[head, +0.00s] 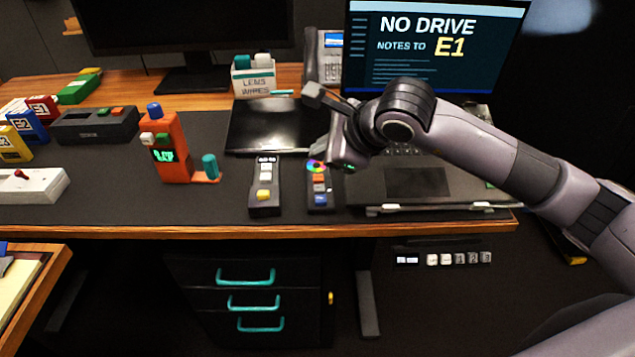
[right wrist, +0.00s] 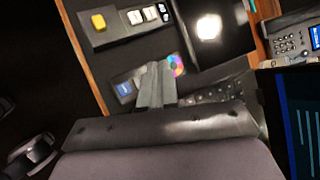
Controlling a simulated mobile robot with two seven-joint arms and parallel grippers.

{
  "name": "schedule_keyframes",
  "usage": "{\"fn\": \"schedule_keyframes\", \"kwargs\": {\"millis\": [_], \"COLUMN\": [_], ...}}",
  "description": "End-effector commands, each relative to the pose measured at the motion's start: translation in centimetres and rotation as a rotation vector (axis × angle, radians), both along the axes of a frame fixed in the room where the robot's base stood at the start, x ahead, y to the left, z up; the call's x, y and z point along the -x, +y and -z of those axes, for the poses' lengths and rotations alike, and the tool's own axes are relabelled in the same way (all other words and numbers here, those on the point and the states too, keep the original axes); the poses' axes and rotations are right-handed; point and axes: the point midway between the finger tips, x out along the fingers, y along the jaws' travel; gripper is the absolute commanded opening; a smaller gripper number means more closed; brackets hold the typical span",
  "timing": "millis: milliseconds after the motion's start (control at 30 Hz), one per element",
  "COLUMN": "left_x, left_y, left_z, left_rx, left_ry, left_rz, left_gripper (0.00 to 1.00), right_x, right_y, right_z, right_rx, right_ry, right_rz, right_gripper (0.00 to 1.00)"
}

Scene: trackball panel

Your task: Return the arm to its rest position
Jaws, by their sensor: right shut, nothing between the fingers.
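My right arm (head: 535,165) comes in from the right over the laptop. My right gripper (head: 342,158) hangs just right of the trackball panel (head: 319,188), which has a colour wheel and blue and orange buttons. Its fingertips are hard to make out in the head view. In the right wrist view the fingers of the right gripper (right wrist: 156,82) are shut and empty. They cover part of the trackball panel (right wrist: 124,88), between its blue button and colour wheel; I cannot tell whether they touch it. My left gripper is out of view.
The laptop (head: 420,185) lies under the arm, its screen (head: 440,50) standing behind. A keypad with a yellow button (head: 264,190), a dark tablet (head: 265,130), an orange device (head: 168,145), a lens wipes box (head: 252,80) and a phone (head: 328,60) stand to the left. The desk's front edge (head: 250,232) is close.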

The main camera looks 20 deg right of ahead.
Motion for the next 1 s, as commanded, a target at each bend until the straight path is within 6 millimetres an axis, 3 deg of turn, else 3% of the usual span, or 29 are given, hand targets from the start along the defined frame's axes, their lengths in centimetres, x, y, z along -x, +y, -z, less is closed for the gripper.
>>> {"fn": "schedule_keyframes", "kwargs": {"millis": [233, 367, 500, 600, 700, 867, 1000], "left_x": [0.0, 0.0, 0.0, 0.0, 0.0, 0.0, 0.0], "left_y": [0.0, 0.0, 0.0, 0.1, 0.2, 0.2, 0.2], "left_z": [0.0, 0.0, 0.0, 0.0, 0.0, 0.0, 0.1], "left_rx": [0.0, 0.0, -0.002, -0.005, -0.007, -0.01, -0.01], "left_ry": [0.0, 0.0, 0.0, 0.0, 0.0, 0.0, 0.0], "left_rz": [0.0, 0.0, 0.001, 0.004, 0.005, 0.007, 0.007], "left_gripper": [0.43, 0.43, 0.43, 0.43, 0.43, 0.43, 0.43], "right_x": [0.4, 2.6, 7.0, 9.8, 11.6, 12.1, 11.0], "right_y": [0.6, 3.9, 9.6, 12.6, 14.2, 13.9, 11.1], "right_z": [0.4, 2.1, 3.4, 2.7, 1.3, -0.6, -0.1], "right_rx": [-0.025, -0.187, -0.545, -0.842, -1.144, -1.625, -2.029], "right_ry": [0.016, 0.115, 0.314, 0.47, 0.622, 0.849, 1.023], "right_rz": [-0.012, -0.074, -0.148, -0.153, -0.116, 0.045, 0.293], "right_gripper": [0.0, 0.0, 0.0, 0.0, 0.0, 0.0, 0.0]}}
